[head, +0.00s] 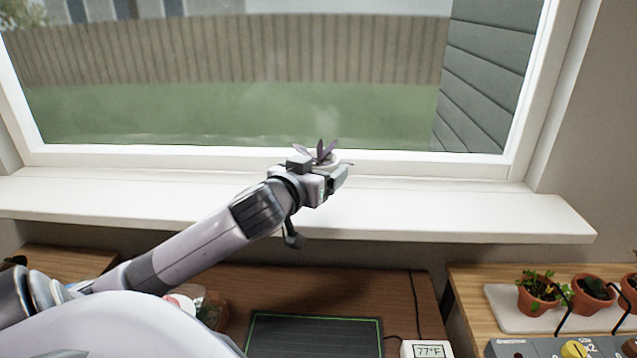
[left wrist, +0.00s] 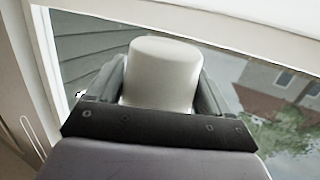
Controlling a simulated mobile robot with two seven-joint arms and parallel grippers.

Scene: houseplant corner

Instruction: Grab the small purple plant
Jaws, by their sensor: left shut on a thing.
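The small purple plant (head: 319,150) has pointed purple leaves and stands in a small whitish pot. My left gripper (head: 330,172) is shut on the pot, in front of the window and by the white sill in the head view. In the left wrist view the smooth pale pot (left wrist: 162,72) sits between the two dark fingers of my left gripper (left wrist: 162,85), one on each side. The leaves are hidden in that view. I cannot tell whether the pot touches the sill. My right gripper is not in view.
The white windowsill (head: 450,212) is otherwise bare. Below it are a dark mat (head: 315,335) with a green outline, a thermometer display (head: 428,350), and a tray (head: 507,312) with terracotta pots (head: 538,295). A grey control box (head: 560,347) is at the lower right.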

